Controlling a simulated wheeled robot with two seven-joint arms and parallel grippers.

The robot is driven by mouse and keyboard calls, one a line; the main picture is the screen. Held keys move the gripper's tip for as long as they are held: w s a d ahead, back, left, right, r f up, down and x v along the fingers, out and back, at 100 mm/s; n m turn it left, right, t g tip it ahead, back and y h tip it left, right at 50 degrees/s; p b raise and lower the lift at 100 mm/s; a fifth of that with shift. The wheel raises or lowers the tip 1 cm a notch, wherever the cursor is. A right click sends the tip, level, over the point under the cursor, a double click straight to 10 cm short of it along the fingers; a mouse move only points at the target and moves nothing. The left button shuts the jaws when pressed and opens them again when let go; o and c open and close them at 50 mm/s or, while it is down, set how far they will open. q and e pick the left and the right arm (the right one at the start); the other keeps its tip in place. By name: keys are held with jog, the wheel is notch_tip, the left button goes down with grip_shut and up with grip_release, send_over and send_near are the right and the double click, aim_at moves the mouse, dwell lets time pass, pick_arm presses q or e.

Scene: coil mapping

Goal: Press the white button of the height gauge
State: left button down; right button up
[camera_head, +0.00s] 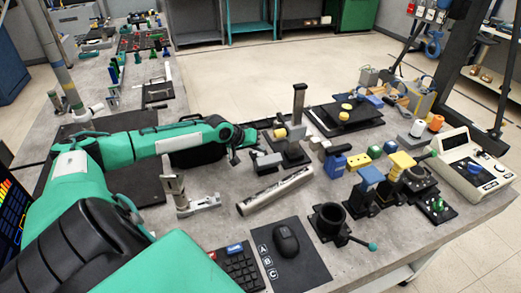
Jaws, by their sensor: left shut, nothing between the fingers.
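The height gauge appears to be the tall grey post (298,110) on a dark base, standing upright near the middle of the table. A small yellow part (280,133) sits at its left side. Its white button is too small to make out. My left gripper (235,158) is at the end of the green arm from the left, pointing down, shut and empty. In the picture it is left of the post and apart from it. My right gripper is not in view.
A metal cylinder (275,191), a stand (186,198) and a mouse (286,240) are in front. A white meter (467,168) stands at right.

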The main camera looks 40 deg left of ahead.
pick_arm(q)
jog(key=shift+f, duration=0.1)
jog(key=shift+f+p, duration=0.25)
jog(key=shift+p, duration=0.05)
jog(key=shift+f, duration=0.45)
dwell(0.7)
dwell(0.4)
jog(key=shift+r+p, duration=0.85)
jog(key=shift+p, duration=0.2)
